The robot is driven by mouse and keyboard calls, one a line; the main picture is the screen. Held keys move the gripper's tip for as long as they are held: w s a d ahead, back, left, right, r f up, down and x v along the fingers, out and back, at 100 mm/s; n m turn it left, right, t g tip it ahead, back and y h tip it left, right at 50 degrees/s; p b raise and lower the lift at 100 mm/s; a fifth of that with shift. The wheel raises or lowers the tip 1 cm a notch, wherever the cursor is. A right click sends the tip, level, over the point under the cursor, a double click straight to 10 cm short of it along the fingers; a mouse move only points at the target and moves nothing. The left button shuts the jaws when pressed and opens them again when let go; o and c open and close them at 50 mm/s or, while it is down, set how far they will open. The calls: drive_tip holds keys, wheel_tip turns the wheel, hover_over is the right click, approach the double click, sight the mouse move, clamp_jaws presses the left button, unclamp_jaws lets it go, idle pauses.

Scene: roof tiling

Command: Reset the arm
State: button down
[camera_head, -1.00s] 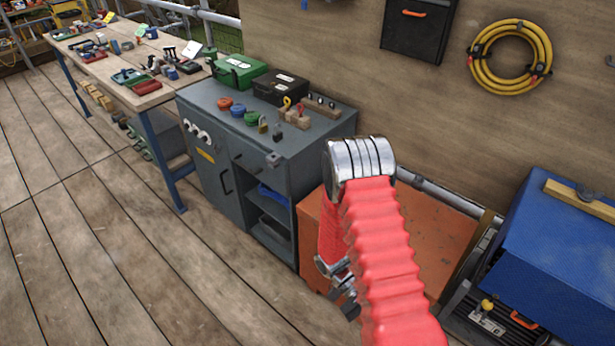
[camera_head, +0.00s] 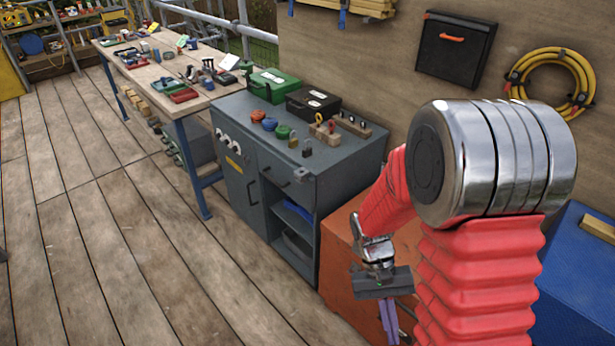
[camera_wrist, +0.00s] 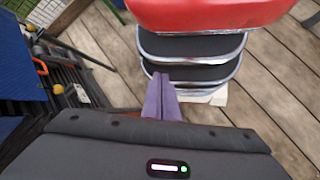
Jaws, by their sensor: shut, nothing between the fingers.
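My gripper (camera_head: 388,322) shows in the head view at the lower middle right, pointing down in front of the orange-red box (camera_head: 340,262). Its purple fingers are together with nothing between them. In the wrist view the gripper (camera_wrist: 161,78) shows its purple fingers closed side by side at the centre. My red arm with its silver joint fills the right of the head view and hides part of the box and wall behind it.
A grey cabinet (camera_head: 245,182) with small tools on top stands left of the arm. A workbench (camera_head: 144,62) with more tools is farther back. A blue box (camera_head: 580,285) stands at the right. A black wall box (camera_head: 455,50) and yellow hose (camera_head: 552,85) hang behind. The plank floor (camera_head: 110,240) is clear at left.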

drive_tip(key=a+r+n+t+y, duration=0.1)
drive_tip(key=r+t, duration=1.1)
drive_tip(key=r, duration=1.4)
drive_tip(key=shift+s+a+n+t+y, duration=0.35)
drive_tip(key=shift+a+y, duration=0.45)
drive_tip(key=shift+a, duration=0.3)
drive_tip(key=shift+w+d+f, duration=0.1)
